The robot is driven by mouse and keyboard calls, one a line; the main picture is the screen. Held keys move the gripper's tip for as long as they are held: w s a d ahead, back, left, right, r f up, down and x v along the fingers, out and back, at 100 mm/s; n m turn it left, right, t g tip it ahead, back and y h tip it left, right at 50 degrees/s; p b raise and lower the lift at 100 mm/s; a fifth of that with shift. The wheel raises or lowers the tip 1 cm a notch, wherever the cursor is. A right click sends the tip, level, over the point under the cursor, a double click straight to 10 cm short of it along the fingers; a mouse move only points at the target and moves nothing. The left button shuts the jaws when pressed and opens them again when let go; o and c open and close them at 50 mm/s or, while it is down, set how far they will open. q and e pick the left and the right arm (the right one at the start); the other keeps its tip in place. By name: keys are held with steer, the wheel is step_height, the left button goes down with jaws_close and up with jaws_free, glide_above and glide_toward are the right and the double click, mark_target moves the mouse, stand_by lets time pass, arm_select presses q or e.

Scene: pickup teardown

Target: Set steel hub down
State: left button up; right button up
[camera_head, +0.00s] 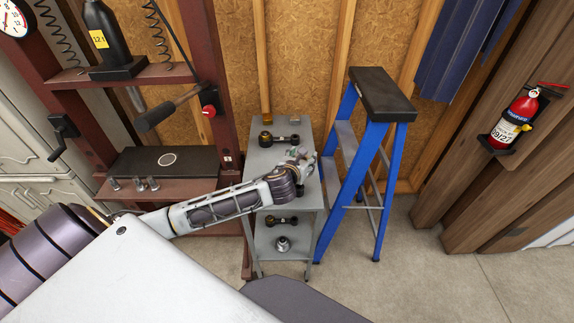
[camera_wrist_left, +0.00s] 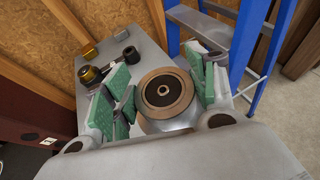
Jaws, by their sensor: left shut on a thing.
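My left gripper (camera_head: 303,160) is over the top of the grey cart (camera_head: 257,165). In the left wrist view it is shut on the steel hub (camera_wrist_left: 166,92), which sits between the green finger pads. The hub is a grey round part with a brownish ring and a dark center hole. In the head view the hub is mostly hidden by the gripper. I cannot tell whether the hub touches the cart top. My right gripper is not in view.
A black part with a brass end (camera_head: 266,139) lies at the back of the cart top. The lower shelf holds a similar part (camera_head: 281,221) and a round metal piece (camera_head: 283,243). A blue stepladder (camera_head: 366,150) stands close right; a red press frame (camera_head: 226,110) stands left.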

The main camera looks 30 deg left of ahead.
arm_select(q)
steer(key=w+a+r+n+g+y, duration=0.1)
steer(key=w+a+n+y, duration=0.3)
steer(key=a, duration=0.8)
steer(key=shift+w+g+y, duration=0.3)
steer(key=shift+w, duration=0.5)
steer(key=shift+f, duration=3.1)
steer(key=shift+f, duration=1.85)
steer(key=shift+f, duration=0.1)
steer(key=o, duration=1.7)
steer(key=shift+s+f, duration=0.1)
